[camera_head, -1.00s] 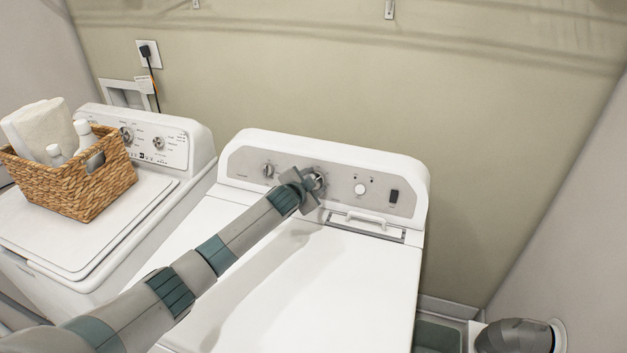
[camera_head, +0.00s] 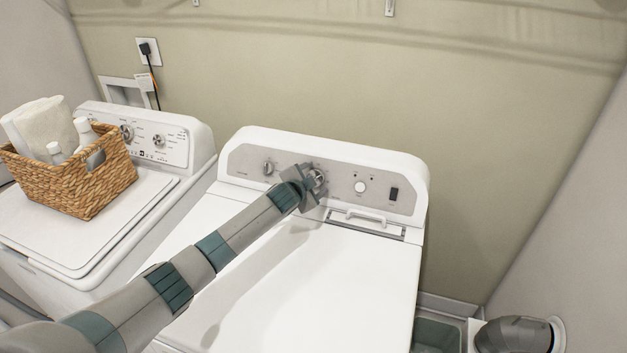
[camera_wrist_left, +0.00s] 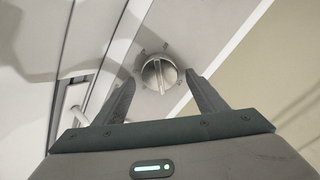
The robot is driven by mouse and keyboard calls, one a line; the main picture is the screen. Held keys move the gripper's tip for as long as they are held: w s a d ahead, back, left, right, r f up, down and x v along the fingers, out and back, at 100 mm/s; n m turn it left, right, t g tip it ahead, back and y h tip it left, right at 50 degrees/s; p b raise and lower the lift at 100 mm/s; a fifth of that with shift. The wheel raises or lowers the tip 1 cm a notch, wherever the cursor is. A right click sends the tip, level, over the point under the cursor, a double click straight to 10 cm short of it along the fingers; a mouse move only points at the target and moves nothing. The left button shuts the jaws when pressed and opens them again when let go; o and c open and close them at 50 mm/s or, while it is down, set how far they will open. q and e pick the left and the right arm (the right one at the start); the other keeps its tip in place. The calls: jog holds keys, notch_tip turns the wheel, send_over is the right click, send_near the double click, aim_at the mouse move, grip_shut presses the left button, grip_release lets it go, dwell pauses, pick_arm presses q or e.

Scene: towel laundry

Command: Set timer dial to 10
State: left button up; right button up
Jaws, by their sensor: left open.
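The timer dial (camera_wrist_left: 159,74) is a round silver knob with a raised bar across its face, on the grey control panel of the right-hand machine. In the head view the dial (camera_head: 319,176) is partly hidden by my left gripper (camera_head: 312,186). In the left wrist view my left gripper (camera_wrist_left: 162,95) is open, with one finger on each side of the dial and visible space between fingers and knob. The scale marks around the dial are too small to read. My right gripper does not show.
The panel also carries a smaller left knob (camera_head: 268,168), a round white button (camera_head: 360,187) and a black switch (camera_head: 394,194). A wicker basket (camera_head: 75,180) stands on the left machine. The right machine's lid is clear.

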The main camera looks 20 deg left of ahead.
pick_arm(q)
jog(key=shift+s, duration=0.1)
jog(key=b+v, duration=0.4)
jog(key=v, duration=1.3)
jog(key=shift+s, duration=0.2)
dwell(0.4)
